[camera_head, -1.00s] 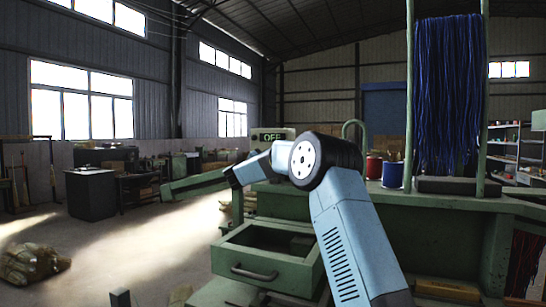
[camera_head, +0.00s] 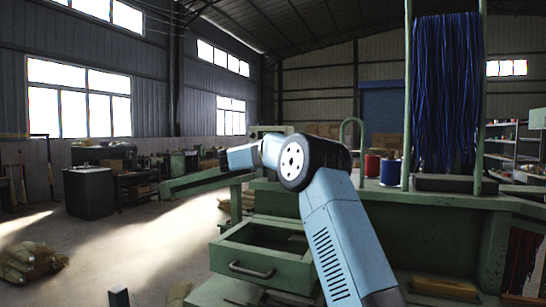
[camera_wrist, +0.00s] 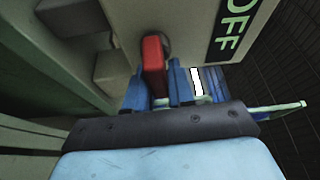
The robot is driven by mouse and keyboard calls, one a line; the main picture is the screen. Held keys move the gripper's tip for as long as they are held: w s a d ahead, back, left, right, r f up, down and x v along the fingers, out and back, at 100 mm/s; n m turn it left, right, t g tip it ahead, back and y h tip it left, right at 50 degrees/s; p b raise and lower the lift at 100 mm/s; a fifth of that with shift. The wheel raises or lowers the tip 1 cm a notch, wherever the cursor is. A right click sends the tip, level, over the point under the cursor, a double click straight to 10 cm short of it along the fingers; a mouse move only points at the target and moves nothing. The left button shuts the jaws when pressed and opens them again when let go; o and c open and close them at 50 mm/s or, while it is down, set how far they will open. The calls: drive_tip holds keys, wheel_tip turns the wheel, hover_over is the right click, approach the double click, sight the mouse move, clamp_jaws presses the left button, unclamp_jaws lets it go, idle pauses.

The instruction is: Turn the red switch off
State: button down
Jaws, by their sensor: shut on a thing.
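The red switch (camera_wrist: 153,55) is a short red lever on a grey-green box (camera_wrist: 190,25) in the wrist view. An OFF label (camera_wrist: 235,28) in pale letters on a dark plate is beside it. My gripper (camera_wrist: 154,84) has its blue fingers on either side of the lever and is shut on it. In the head view only a strip of the switch box (camera_head: 268,129) shows; my arm covers the rest, including the switch and the label. My gripper's fingers cannot be made out there.
A green bench with an open drawer (camera_head: 262,262) stands below my arm. Red (camera_head: 372,167) and blue (camera_head: 391,172) spools sit on the bench, near a frame hung with blue strands (camera_head: 448,90).

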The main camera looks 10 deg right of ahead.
drive_tip(key=shift+w+f+m+y, duration=0.1)
drive_tip(key=shift+f+m+y, duration=0.25)
drive_tip(key=shift+m+y, duration=0.05)
drive_tip(key=c, duration=1.1)
unclamp_jaws()
drive_tip(key=shift+w, duration=0.1)
drive_tip(key=shift+r, duration=0.1)
drive_tip(key=shift+a, duration=0.15)
drive_tip(key=v, duration=1.3)
drive_tip(key=shift+a+f, duration=0.2)
drive_tip(key=shift+a, duration=0.1)
drive_tip(key=shift+r, duration=0.1)
